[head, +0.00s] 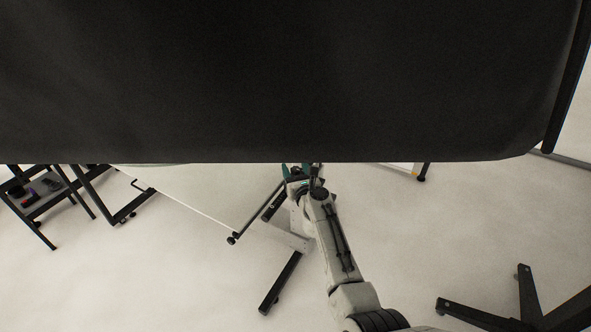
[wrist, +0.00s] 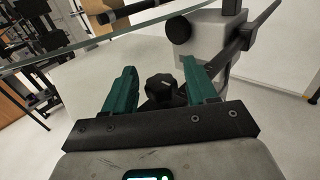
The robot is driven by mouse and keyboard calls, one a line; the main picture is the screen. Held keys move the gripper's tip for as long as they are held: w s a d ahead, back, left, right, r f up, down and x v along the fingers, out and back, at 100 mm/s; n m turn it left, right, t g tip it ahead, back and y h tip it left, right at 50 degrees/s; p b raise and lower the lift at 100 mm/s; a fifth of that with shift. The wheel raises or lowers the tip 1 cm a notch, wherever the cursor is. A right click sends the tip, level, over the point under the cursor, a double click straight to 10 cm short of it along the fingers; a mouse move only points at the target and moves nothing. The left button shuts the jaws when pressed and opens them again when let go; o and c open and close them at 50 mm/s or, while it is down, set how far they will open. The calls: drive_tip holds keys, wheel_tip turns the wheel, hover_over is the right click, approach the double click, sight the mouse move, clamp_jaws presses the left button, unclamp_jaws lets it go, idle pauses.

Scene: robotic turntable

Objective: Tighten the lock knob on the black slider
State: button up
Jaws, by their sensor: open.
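In the wrist view a black lobed knob (wrist: 160,88) shows between the two teal fingers of my gripper (wrist: 158,68). The fingers are open and apart from the knob, with a gap on each side. The dark part around the knob may be the black slider, but most of it is hidden behind the fingers and gripper body. In the head view my gripper (head: 298,172) is at the lower edge of a large black panel, and its tips and the knob cannot be made out.
A round black knob (wrist: 178,28) sits on a grey block (wrist: 213,42) above the right finger. A clear disc edge (wrist: 95,50) crosses the upper left of the wrist view. The large black panel (head: 280,80) fills the upper head view. A small table (head: 40,190) stands left.

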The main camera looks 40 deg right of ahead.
drive_tip(key=p+v, duration=0.4)
drive_tip(key=v, duration=0.6)
drive_tip(key=shift+s+a, duration=0.2)
drive_tip(key=shift+s, duration=0.1)
drive_tip(key=s+a+f+n+g+y+b, duration=0.1)
drive_tip(key=s+a+n+y, duration=0.3)
drive_tip(key=n, duration=0.4)
drive_tip(key=s+a+f+n+g+y, duration=0.2)
drive_tip(key=a+n+y, duration=0.3)
drive_tip(key=n, duration=0.4)
drive_tip(key=s+a+f+n+g+y+b, duration=0.1)
drive_tip(key=s+a+n+y, duration=0.25)
drive_tip(key=a+n, duration=0.4)
drive_tip(key=s+n+g+h, duration=0.2)
drive_tip(key=s+n+g, duration=0.3)
drive_tip(key=s, duration=0.8)
drive_tip(key=s+f+n+g+h, duration=0.1)
drive_tip(key=s+n+g+h, duration=0.2)
drive_tip(key=s+n+g, duration=0.3)
drive_tip(key=s+n+b, duration=0.1)
drive_tip(key=s+n, duration=0.4)
drive_tip(key=s, duration=0.2)
drive_tip(key=shift+d, duration=0.35)
